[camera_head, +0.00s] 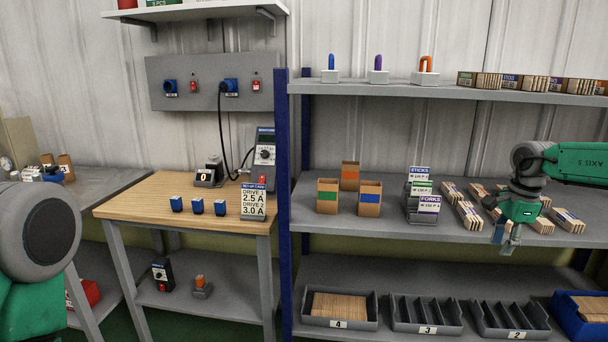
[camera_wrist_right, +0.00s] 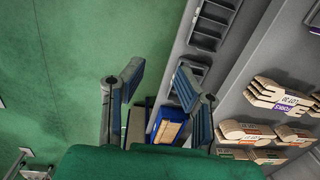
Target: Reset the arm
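My right arm (camera_head: 575,163) is green and grey and comes in from the right edge in the head view. Its gripper (camera_head: 508,246) points down in front of the middle shelf, by the wrapped stick bundles (camera_head: 470,216). In the right wrist view the gripper's two fingers (camera_wrist_right: 158,82) stand apart with nothing between them. More bundles (camera_wrist_right: 280,97) lie to the right of the fingers there. A rounded grey and green part of my left arm (camera_head: 40,235) shows at the left edge; the left gripper is out of the picture.
Below stand grey trays (camera_head: 425,314) and a blue bin (camera_head: 580,316). A wooden-topped table (camera_head: 150,200) is left of the blue post (camera_head: 283,190).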

